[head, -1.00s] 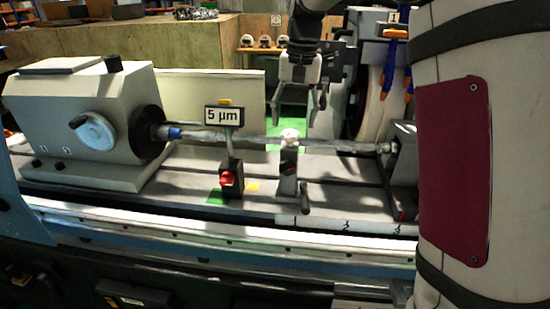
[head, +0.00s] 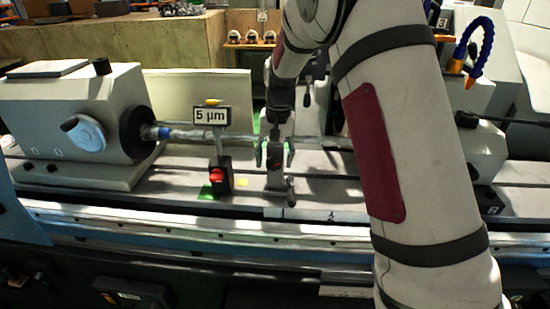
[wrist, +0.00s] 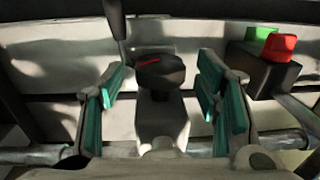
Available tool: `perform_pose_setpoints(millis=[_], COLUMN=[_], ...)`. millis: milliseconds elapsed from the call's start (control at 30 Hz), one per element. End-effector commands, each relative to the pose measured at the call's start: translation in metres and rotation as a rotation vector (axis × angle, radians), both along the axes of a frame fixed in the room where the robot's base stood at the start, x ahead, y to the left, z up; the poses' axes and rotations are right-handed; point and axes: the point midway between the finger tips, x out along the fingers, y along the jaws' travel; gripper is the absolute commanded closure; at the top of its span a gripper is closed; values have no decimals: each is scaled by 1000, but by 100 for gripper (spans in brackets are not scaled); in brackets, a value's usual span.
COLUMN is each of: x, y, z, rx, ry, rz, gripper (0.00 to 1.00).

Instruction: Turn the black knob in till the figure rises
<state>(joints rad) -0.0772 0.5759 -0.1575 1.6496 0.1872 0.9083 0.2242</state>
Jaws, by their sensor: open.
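The black knob (wrist: 160,74) with a red mark on its face sits on a grey steady-rest post (wrist: 162,118) in the wrist view. My gripper (wrist: 162,92) is open, with one green-padded finger on each side of the knob and visible gaps between. In the head view my gripper (head: 275,155) points down over the post (head: 274,182), and the fingers and wrist hide most of the knob. A display (head: 211,116) left of the post reads "5 µm".
A black box with a red button (head: 218,175) stands left of the post, close to one finger in the wrist view (wrist: 280,47). A horizontal bar (head: 183,134) runs from the grey headstock (head: 70,125). A small lever (head: 290,190) sticks out at the post's foot.

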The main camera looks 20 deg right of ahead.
Motion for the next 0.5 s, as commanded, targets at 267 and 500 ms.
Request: perform_pose_setpoints(millis=[267, 500], x=[0, 0], y=[0, 0], z=[-3, -3], rx=[0, 0], ry=[0, 0], rz=[0, 0], gripper=[42, 85])
